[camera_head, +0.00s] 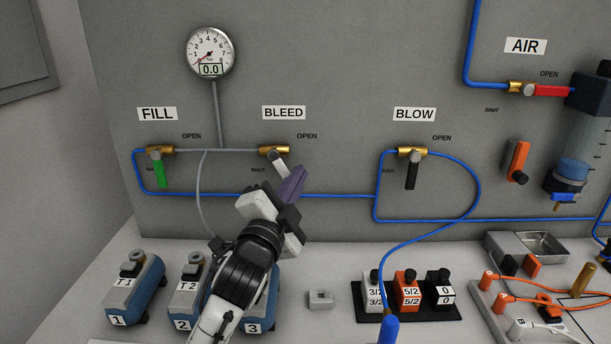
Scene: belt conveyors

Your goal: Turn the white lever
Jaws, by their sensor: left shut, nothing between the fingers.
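The white lever (279,164) is on the brass BLEED valve (274,150) in the middle left of the grey panel. It slants down and to the right from the valve, between the OPEN and SHUT marks. My left gripper (294,180) is shut and empty, with its fingertips just below and to the right of the lever. The lever's lower end is close to the gripper, and I cannot tell whether they touch. My right gripper is not in view.
The FILL valve has a green lever (158,173) and the BLOW valve a black lever (412,175). A round gauge (210,52) reads 0.0. Blue tubing (330,196) runs along the panel. Numbered cylinders (134,288) stand below, beside my left arm.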

